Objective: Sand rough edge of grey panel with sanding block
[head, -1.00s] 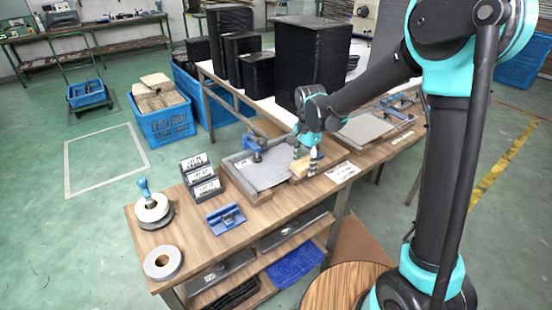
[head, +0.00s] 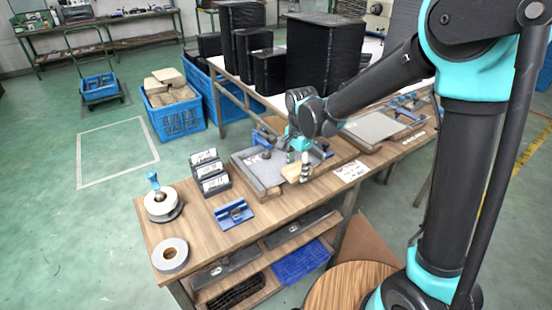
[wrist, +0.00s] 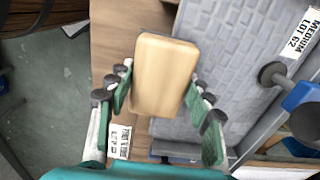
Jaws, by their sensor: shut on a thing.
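My gripper (head: 298,165) is shut on a tan, wood-coloured sanding block (wrist: 163,75). In the wrist view the block sits between the two fingers of my gripper (wrist: 160,95). In the head view the block (head: 292,174) is at the near right part of the grey panel (head: 252,164). The wrist view shows the panel's patterned face (wrist: 225,50) to the right of the block, inside a grey rim. I cannot tell whether block and panel touch. Blue clamps (head: 262,138) stand at the panel, one of them close in the wrist view (wrist: 300,105).
A second grey panel (head: 373,126) lies to the right on the wooden bench (head: 215,205). Labelled dark holders (head: 210,174), a blue fixture (head: 234,214) and tape rolls (head: 169,254) stand to the left. Black stacks (head: 325,55) rise behind. The bench's near left is partly clear.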

